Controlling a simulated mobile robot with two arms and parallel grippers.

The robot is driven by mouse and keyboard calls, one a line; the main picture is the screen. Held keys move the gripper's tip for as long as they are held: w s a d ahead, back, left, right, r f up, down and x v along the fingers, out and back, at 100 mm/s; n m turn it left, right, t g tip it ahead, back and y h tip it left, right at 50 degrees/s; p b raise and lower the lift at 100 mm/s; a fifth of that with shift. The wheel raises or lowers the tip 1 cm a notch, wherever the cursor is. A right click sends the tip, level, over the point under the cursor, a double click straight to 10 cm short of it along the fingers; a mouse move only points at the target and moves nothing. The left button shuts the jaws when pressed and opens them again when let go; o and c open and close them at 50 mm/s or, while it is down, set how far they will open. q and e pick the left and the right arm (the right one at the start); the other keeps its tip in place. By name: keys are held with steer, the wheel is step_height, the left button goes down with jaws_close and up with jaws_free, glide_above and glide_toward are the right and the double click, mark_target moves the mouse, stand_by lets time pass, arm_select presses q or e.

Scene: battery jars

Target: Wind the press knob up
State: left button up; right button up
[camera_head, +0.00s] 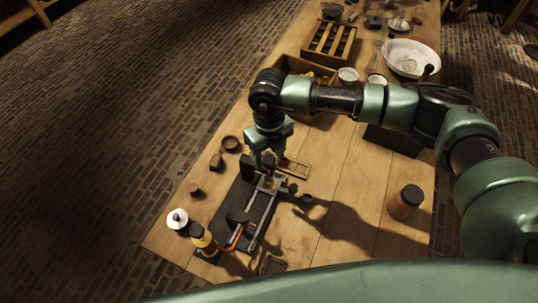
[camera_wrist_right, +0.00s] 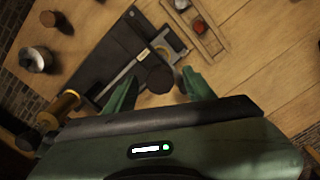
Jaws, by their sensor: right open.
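The press (camera_head: 238,208) is a dark base plate with metal rods, lying on the wooden table; its plate also shows in the right wrist view (camera_wrist_right: 98,50). Its dark round knob (camera_wrist_right: 160,79) stands at the far end, near a metal crosspiece (camera_head: 268,182). My right gripper (camera_head: 267,160) points down over that end. In the wrist view the open fingers (camera_wrist_right: 158,92) show on either side of the knob, with gaps. I cannot tell whether the fingertips are level with the knob. The gripper partly hides the knob in the head view. My left gripper is not in view.
A brass spool (camera_head: 201,238) and a white-topped jar (camera_head: 178,219) stand near the press's near end. A small wooden tray (camera_head: 295,169) lies just right of the gripper. A brown jar (camera_head: 405,202) stands further right. Crates and a white bowl (camera_head: 411,57) fill the far end.

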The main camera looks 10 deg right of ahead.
mark_target(269, 159)
steer(key=shift+r+b, duration=0.3)
steer(key=shift+r, duration=0.2)
step_height(269, 159, up, 6)
steer(key=shift+f+b, duration=0.25)
steer(key=shift+b, duration=0.7)
steer(key=shift+r, duration=0.7)
